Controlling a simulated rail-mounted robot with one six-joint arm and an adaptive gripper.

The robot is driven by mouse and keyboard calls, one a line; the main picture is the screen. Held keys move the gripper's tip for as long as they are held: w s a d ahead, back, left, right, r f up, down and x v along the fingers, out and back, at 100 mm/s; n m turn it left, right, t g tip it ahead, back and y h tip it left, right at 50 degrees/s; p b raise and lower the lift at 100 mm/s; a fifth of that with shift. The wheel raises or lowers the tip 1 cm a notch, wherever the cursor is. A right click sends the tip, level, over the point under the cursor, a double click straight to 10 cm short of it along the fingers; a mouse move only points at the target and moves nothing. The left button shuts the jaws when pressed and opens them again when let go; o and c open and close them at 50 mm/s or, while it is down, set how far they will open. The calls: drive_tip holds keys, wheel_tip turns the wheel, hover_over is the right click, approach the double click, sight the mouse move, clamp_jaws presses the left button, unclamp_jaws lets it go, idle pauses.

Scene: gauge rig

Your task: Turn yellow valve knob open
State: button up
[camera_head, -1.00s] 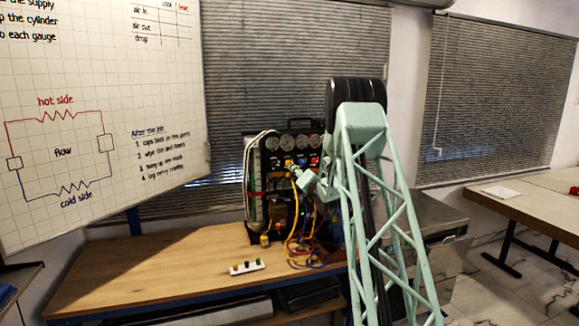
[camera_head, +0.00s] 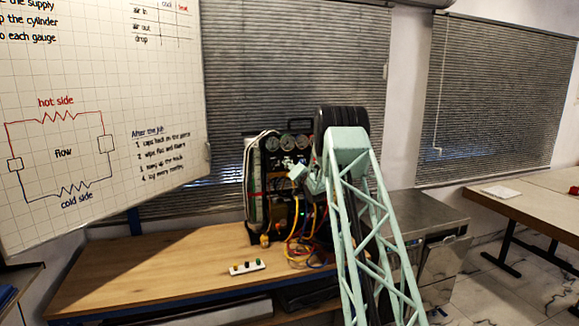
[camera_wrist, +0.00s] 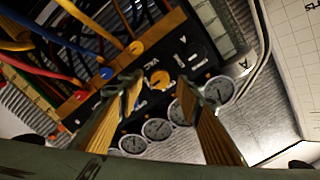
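The yellow valve knob (camera_wrist: 160,79) is on the dark panel of the gauge rig (camera_head: 257,190). In the wrist view it shows between my two fingertips, nearer the middle than either finger. My gripper (camera_wrist: 161,91) is open and empty, with its fingers to either side of the knob's outline. I cannot tell how far the tips are from the panel. In the head view my gripper (camera_head: 301,173) is in front of the upper panel, just below the gauges, and the yellow knob cannot be made out there.
Several round gauges (camera_wrist: 157,129) line the panel beside the knob. Red, yellow and blue hoses (camera_wrist: 55,38) join the rig's fittings.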

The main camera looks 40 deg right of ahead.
drive_tip(key=shift+x, duration=1.3)
drive_tip(key=c, duration=0.9)
